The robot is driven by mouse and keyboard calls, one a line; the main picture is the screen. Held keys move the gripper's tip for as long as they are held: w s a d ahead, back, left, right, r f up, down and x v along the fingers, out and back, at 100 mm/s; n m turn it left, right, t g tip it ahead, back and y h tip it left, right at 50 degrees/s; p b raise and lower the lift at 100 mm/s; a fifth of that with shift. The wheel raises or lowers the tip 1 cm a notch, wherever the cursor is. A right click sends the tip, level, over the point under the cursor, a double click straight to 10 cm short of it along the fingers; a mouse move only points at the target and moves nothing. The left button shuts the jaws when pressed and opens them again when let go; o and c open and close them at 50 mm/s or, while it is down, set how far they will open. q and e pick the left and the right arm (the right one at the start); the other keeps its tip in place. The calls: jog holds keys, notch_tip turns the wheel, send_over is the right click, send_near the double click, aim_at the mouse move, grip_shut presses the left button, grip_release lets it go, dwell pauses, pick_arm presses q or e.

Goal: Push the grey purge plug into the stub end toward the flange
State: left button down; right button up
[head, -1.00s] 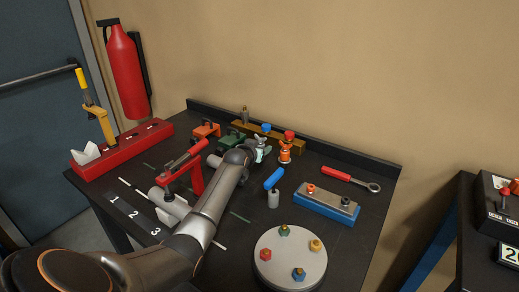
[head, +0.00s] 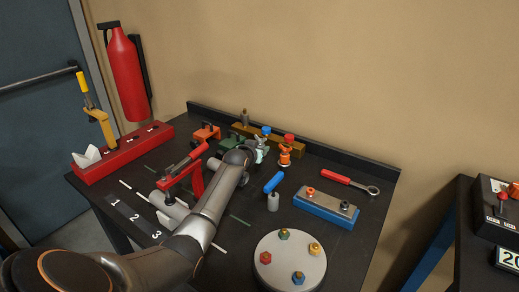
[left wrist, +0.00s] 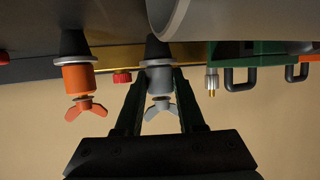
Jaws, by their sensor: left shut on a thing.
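The grey purge plug (left wrist: 158,82) has a grey wing nut and a dark tapered end, which points up in the left wrist view. My left gripper (left wrist: 159,92) has a finger on each side of its grey body and is shut on it. In the head view the pale plug (head: 261,152) shows beside the end of my left arm, which hides most of the gripper. A large light grey cylinder (left wrist: 235,18) crosses the top of the wrist view; I cannot tell whether it is the stub end. A grey pipe part (head: 170,216) lies by the red clamp. My right gripper is not in view.
An orange plug (left wrist: 76,80) stands close beside the grey one. Behind are a brown bar (head: 297,146) and a green clamp (head: 233,143). A red toggle clamp (head: 184,172) stands left of my arm. A blue-handled tool (head: 273,190) and a bolted disc (head: 289,272) are right.

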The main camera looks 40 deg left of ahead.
pick_arm(q)
jog(key=shift+r+p, duration=3.45)
jog(key=shift+r, duration=0.7)
jog(key=shift+f, duration=0.1)
